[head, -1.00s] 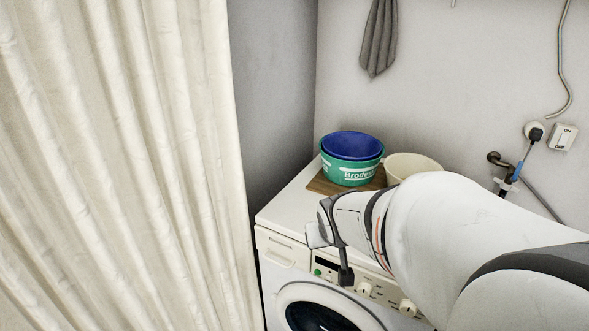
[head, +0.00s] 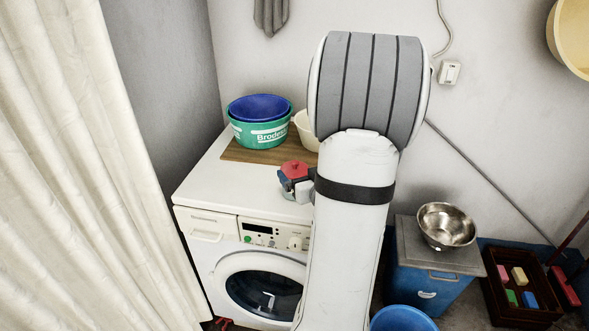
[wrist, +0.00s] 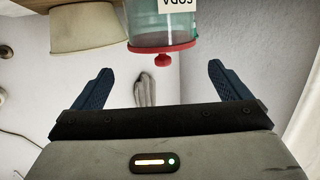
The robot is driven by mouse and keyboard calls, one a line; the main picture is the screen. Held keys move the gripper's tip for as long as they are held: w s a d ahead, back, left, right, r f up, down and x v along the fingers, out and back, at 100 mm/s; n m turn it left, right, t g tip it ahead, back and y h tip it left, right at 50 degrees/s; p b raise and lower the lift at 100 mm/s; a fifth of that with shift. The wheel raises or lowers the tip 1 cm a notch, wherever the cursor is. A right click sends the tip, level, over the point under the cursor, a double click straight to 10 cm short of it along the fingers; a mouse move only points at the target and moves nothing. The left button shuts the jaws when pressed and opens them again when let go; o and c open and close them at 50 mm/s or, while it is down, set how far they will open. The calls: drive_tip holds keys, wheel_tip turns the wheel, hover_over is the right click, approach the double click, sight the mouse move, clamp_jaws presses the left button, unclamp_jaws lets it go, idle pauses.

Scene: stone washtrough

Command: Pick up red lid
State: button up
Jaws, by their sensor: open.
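The red lid (head: 295,168), with a small knob, sits on a jar (head: 287,184) on top of the washing machine. The wrist view is upside down; there the red lid (wrist: 163,47) closes a clear greenish jar (wrist: 160,22) with a label that seems to read SODA. My gripper (wrist: 159,72) is open and empty in the wrist view. Its two dark blue fingers are spread to either side of the lid's knob, apart from it. In the head view my arm hides most of my gripper and partly covers the area beside the jar.
The washing machine (head: 200,194) also bears a wooden board (head: 238,154), a green tub (head: 262,134) with a blue basin (head: 258,106), and a cream bowl (head: 306,130), partly behind my arm. A steel bowl (head: 446,226) stands on a blue box at right. A curtain (head: 70,180) hangs at left.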

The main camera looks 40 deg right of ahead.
sight(295, 167)
drive_tip(key=x, duration=0.5)
drive_tip(key=shift+w+f+p, duration=0.25)
drive_tip(key=shift+f+p, duration=0.1)
drive_tip(key=shift+f, duration=0.1)
drive_tip(key=shift+c, duration=0.5)
drive_tip(key=c, duration=0.9)
drive_tip(key=shift+c, duration=0.2)
